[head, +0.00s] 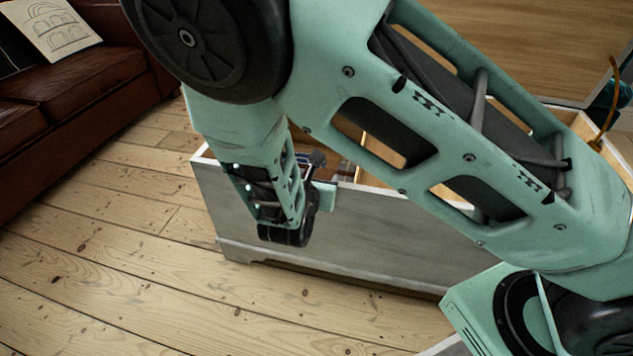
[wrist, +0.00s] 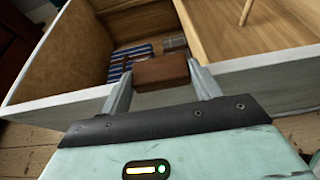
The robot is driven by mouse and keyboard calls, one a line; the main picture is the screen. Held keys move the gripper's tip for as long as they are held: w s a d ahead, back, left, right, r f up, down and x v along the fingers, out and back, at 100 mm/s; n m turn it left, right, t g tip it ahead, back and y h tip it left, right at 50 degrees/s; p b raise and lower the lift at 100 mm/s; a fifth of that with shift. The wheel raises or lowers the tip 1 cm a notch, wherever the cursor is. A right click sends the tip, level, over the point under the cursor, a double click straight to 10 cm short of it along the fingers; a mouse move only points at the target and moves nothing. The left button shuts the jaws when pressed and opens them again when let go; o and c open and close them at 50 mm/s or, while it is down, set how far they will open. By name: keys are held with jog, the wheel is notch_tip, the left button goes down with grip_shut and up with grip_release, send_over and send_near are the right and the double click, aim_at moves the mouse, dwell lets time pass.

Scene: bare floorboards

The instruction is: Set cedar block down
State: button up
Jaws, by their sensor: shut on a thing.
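My gripper (wrist: 161,80) is shut on the cedar block (wrist: 160,72), a reddish-brown block held between the two fingers in the wrist view. The block is over the open compartment of a white-edged wooden box (wrist: 75,104), near its front wall. In the head view my gripper (head: 325,188) is at the front rim of this box (head: 300,225). I cannot clearly make out the block there. The gap between the block and the box floor cannot be told.
Inside the box, beyond the block, lie a blue striped item (wrist: 128,62) and a grey item (wrist: 174,45). A wooden divider (wrist: 205,40) stands right of them. A dark red leather sofa (head: 75,85) is at the left. Bare floorboards (head: 120,235) are clear in front.

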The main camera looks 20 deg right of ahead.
jog(key=shift+f, duration=0.1)
jog(key=o, duration=1)
